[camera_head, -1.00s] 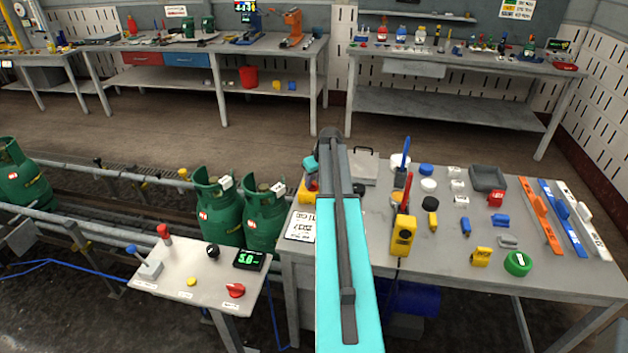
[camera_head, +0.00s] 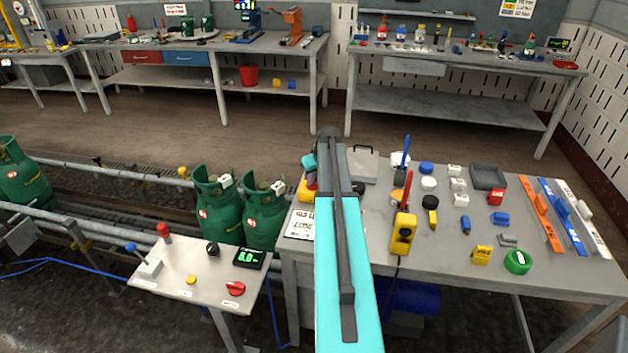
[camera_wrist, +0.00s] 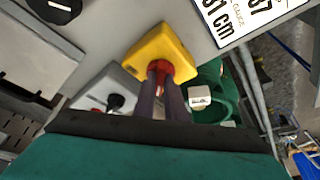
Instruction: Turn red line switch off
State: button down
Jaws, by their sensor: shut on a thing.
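A yellow switch box with a red knob stands at the left end of the near workbench; in the head view the yellow box (camera_head: 305,192) is partly hidden behind my arm. In the wrist view the yellow box (camera_wrist: 162,50) is tilted in the picture and its red knob (camera_wrist: 157,68) lies between my fingertips. My gripper (camera_wrist: 161,76) is shut on the red knob. The knob's exact on or off position cannot be told.
A grey box with a black knob (camera_wrist: 116,101) sits close beside my fingers. A sign plate (camera_head: 299,225) lies near the bench edge. Green cylinders (camera_head: 265,215) stand on the conveyor behind a small control panel (camera_head: 180,262). Loose tools and parts cover the bench right of my arm.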

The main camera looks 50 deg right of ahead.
jog(key=m+h+b, duration=0.1)
jog(key=m, duration=0.1)
jog(key=m+b, duration=0.1)
jog(key=m, duration=0.1)
jog(key=shift+w+a+m+g+h, duration=0.1)
jog(key=shift+w+m+g+h, duration=0.05)
jog(key=shift+m+g+h, duration=0.2)
jog(key=m+g+h+b, duration=0.1)
jog(key=m+b, duration=0.1)
jog(key=m, duration=0.2)
jog(key=shift+w, duration=0.1)
jog(key=m+g+b, duration=0.1)
jog(key=m, duration=0.1)
jog(key=m+g+b, duration=0.1)
jog(key=m, duration=0.2)
jog(key=shift+w+m+h, duration=0.2)
jog(key=shift+m+h, duration=0.05)
jog(key=shift+h, duration=0.1)
jog(key=shift+m+g+b, duration=0.75)
jog(key=shift+m, duration=0.85)
jog(key=c, duration=1.8)
grip_release()
jog(key=shift+a, duration=0.1)
